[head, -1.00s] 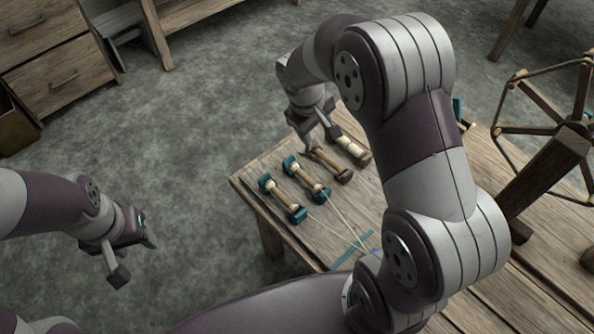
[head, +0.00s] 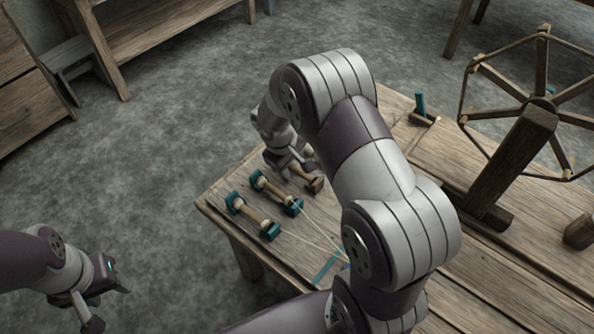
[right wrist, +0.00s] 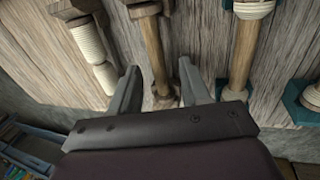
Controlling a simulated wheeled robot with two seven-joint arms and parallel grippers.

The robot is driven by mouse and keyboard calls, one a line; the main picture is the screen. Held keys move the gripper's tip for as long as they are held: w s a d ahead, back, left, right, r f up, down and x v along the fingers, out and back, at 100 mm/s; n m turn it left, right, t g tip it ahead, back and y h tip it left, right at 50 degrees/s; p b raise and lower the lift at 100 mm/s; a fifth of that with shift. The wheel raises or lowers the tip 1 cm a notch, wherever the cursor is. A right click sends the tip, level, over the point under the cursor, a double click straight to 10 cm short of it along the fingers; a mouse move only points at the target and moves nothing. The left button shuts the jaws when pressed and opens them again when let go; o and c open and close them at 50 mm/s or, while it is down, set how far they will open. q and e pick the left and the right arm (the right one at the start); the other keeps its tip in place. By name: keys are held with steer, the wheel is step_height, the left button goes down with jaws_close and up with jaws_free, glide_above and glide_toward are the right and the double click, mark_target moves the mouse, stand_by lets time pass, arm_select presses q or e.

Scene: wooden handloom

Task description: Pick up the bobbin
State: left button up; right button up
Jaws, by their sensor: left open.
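A plain brown wooden bobbin (right wrist: 153,45) lies on the table in the right wrist view, running between the two fingers of my right gripper (right wrist: 158,75). The fingers are open, one on each side, with gaps visible beside the bobbin's shaft. In the head view the right gripper (head: 291,166) is low over the table, and the end of the bobbin (head: 315,184) shows beside it; the rest is hidden by the gripper. My left gripper (head: 106,305) is open and empty, over the floor at the lower left.
Two teal-ended bobbins (head: 275,193) (head: 252,215) lie beside the gripper on the wooden table (head: 222,193). A cream-wound bobbin (right wrist: 89,45) lies on the other side in the wrist view. A spoked wooden wheel (head: 535,115) stands at the right. Pale threads cross the table's front.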

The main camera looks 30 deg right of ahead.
jaws_close()
